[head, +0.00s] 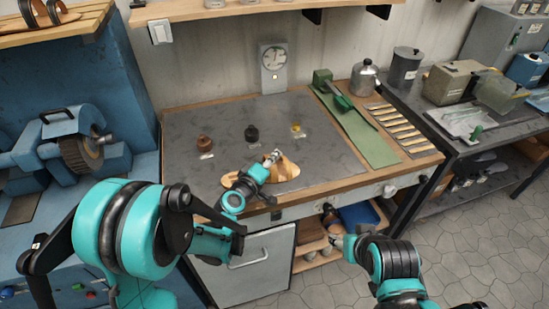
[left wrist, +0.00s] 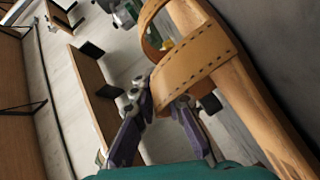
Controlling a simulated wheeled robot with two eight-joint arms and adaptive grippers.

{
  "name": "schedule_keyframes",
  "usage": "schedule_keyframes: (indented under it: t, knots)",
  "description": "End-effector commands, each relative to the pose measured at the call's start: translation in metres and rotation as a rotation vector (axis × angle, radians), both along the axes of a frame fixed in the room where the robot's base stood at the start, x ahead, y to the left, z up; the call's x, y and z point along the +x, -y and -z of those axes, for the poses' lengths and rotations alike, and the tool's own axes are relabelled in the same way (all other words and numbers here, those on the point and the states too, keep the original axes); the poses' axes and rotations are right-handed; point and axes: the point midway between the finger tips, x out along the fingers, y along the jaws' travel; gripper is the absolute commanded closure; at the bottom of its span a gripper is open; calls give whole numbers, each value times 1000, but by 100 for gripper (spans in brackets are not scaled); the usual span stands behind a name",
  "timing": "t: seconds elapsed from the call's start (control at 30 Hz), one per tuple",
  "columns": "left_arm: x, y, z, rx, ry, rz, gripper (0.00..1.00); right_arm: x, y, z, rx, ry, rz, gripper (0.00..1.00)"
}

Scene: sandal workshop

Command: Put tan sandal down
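The tan sandal (head: 285,171) is at the front edge of the grey bench mat, its sole stretching left to right. My left gripper (head: 272,158) is at its strap. In the left wrist view the tan strap (left wrist: 195,62) passes at the fingertips (left wrist: 162,98), one finger on each side, and the gripper looks shut on it. The long sole (left wrist: 250,100) runs down the right. I cannot tell whether the sole touches the mat. My right gripper (head: 337,238) is low before the bench shelves, its fingers too small to read.
On the mat (head: 220,118) stand a brown, a black and a yellow small item. A green strip (head: 365,135) and several tan strips (head: 400,128) lie to the right. A dial gauge (head: 272,65) stands at the back. A blue grinding machine (head: 72,140) is at left.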

Motion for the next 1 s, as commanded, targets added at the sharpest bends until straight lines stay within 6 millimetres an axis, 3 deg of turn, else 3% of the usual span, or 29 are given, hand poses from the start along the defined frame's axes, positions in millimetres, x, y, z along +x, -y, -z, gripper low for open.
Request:
schedule_keyframes:
  t: [0.43, 0.8, 1.0]
  knots:
    - [-3, -2, -4, 1, 0, 0, 74, 0, 0, -5, 0, 0, 0, 47]
    - [-71, -38, -18, 1, -1, -3, 74, 0, 0, -20, 0, 0, 0, 47]
    - [-97, -51, -22, 1, 0, -1, 74, 0, 0, -21, 0, 0, 0, 47]
